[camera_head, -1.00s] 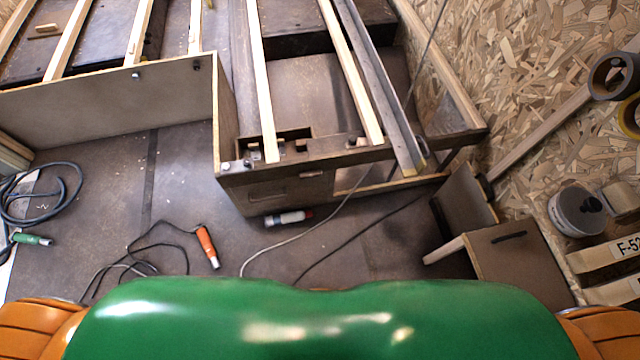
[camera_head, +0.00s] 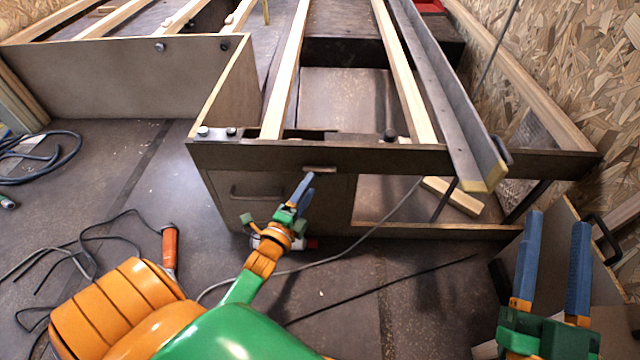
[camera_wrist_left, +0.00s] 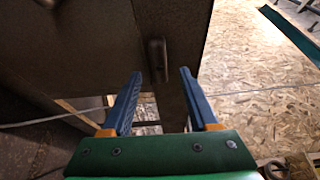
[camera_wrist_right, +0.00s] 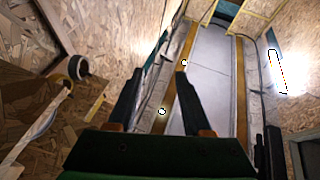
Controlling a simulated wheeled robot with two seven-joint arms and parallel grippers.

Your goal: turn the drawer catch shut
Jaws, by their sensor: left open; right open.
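The drawer catch (camera_head: 320,169) is a small bar on the dark front rail, just above the drawer front (camera_head: 285,205). It lies lengthwise along the rail in the head view. My left gripper (camera_head: 303,184) is open, just below and in front of the catch. In the left wrist view the catch (camera_wrist_left: 157,60) shows between and beyond the open fingers (camera_wrist_left: 160,73); I cannot tell whether they touch it. My right gripper (camera_head: 558,219) is open and empty at the lower right, away from the drawer, its fingers pointing up.
The drawer has a bar handle (camera_head: 257,193). A grey metal strip (camera_head: 450,100) juts past the rail on the right. An orange-handled tool (camera_head: 169,248) and cables lie on the floor. A handled box (camera_head: 590,250) stands behind my right gripper. An OSB wall (camera_head: 575,70) closes the right side.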

